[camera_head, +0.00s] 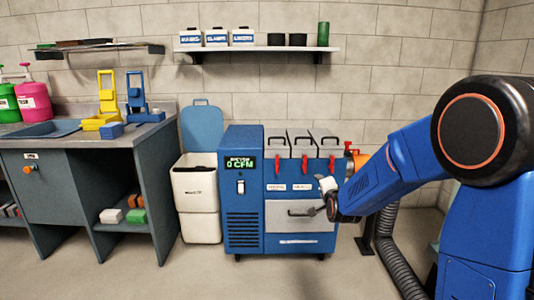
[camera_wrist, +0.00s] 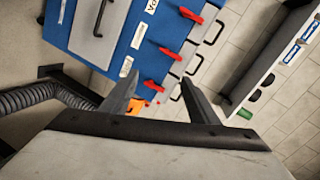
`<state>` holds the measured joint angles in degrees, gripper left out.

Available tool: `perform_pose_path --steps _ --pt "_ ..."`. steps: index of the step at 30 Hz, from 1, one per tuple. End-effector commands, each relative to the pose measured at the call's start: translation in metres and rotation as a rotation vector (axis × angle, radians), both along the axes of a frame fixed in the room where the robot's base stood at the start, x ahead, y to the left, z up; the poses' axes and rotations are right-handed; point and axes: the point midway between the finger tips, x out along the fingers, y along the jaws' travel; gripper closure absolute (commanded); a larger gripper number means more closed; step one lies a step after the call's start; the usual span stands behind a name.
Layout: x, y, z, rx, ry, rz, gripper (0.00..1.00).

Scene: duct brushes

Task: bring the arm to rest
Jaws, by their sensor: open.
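My gripper (camera_head: 316,211) is at the end of my blue arm, in front of the blue machine (camera_head: 242,200) at the right part of its front. In the wrist view my gripper (camera_wrist: 160,92) shows two dark fingers spread apart, with nothing between them. Beyond the fingers are the machine's blue front (camera_wrist: 165,30), several red latches (camera_wrist: 172,52) and an orange part (camera_wrist: 136,106). The head view shows the arm stretched left from the dark shoulder at the right. My arm hides part of the machine's right side.
A ribbed hose (camera_head: 400,265) runs along the floor right of the machine. A white bin (camera_head: 196,195) with a raised blue lid stands left of it. A workbench (camera_head: 75,140) holds yellow and blue devices. A wall shelf (camera_head: 258,49) carries boxes. The front floor is clear.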

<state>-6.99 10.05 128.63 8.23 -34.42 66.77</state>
Motion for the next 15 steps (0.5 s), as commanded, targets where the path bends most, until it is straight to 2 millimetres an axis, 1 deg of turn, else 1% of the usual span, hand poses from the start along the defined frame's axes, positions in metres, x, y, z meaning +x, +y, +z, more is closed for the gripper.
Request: perform_pose_path --steps 1,3,8,14,15 --pt "-0.013 -0.003 0.009 -0.035 0.022 0.012 0.45" --pt "-0.031 -0.006 0.015 -0.088 0.059 0.035 0.45" --pt "-0.074 -0.013 0.027 -0.21 0.147 0.092 0.45" --pt "-0.135 -0.022 0.037 -0.358 0.252 0.174 0.45" --pt "-0.148 -0.024 0.037 -0.389 0.274 0.193 0.45"
